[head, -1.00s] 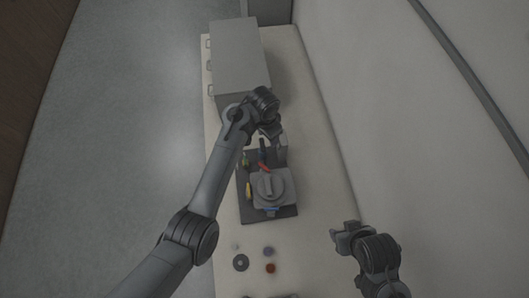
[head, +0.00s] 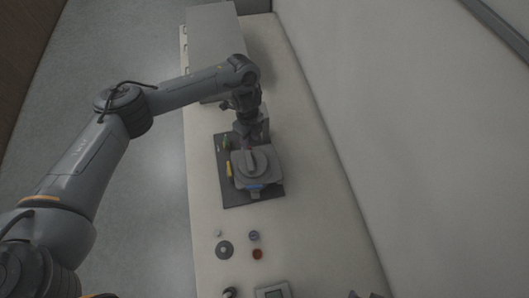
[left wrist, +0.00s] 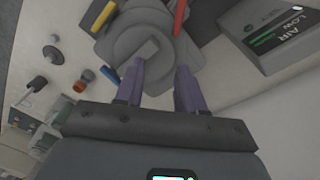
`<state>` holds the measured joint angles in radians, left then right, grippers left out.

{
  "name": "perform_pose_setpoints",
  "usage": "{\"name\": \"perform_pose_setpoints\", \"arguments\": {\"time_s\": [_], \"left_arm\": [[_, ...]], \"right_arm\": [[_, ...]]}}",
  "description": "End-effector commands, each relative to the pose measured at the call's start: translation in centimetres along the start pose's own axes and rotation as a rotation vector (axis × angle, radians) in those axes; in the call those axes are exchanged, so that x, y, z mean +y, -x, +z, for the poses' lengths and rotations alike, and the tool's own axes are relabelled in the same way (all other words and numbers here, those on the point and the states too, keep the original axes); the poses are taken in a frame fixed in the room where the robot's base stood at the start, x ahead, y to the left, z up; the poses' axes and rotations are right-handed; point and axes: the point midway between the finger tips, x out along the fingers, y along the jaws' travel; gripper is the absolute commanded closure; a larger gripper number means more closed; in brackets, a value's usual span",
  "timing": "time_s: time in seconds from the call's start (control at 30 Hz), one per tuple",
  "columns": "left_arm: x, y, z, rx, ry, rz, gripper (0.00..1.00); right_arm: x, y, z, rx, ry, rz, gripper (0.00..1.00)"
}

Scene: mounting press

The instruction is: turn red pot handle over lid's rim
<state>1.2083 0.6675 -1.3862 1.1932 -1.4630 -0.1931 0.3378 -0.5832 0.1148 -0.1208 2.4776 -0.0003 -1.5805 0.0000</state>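The mounting press, with its round grey lid (head: 257,163) and bar-shaped grip on top, stands on a dark base plate. In the left wrist view the red pot handle (left wrist: 180,17) lies at the lid's edge, upper right. In the head view my left arm mostly hides it. A yellow handle (head: 229,169) and a blue handle (head: 254,188) also sit around the lid. My left gripper (left wrist: 158,78) is open and empty, with its purple fingers apart over the lid area, short of the red handle. Small dark parts, perhaps my right gripper, show at the bottom edge of the head view.
A grey cabinet (head: 213,40) stands at the far end of the bench. A grey ring (head: 224,250), a red-brown piece (head: 257,254) and a blue-grey piece (head: 254,236) lie in front of the press. A wall runs along the right.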

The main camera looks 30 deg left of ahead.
Motion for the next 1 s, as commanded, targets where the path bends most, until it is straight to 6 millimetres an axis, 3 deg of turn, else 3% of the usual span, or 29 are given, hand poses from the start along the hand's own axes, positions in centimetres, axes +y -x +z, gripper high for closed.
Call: {"name": "perform_pose_setpoints", "arguments": {"time_s": [0.03, 0.13, 0.33, 0.7, 1.0], "left_arm": [[-0.2, -0.1, 2.1, -0.023, 0.024, -0.014, 0.62], [-0.8, 0.9, 3.7, -0.035, 0.046, -0.042, 0.62], [-1.4, 0.1, 3.7, -0.035, 0.047, -0.053, 0.62], [-1.7, -5.8, 3.8, -0.035, 0.045, -0.051, 0.62], [-1.9, -8.7, 3.9, -0.035, 0.044, -0.054, 0.62]], "right_arm": [[0.0, -1.0, 0.2, 0.002, 0.000, 0.000, 0.53], [0.0, -1.4, 0.2, 0.005, 0.000, 0.000, 0.53], [0.0, -1.2, 0.1, 0.009, 0.001, 0.001, 0.53], [0.2, -0.8, 0.0, 0.008, 0.008, 0.008, 0.53], [0.2, -0.8, 0.1, 0.005, 0.007, 0.007, 0.53]]}}
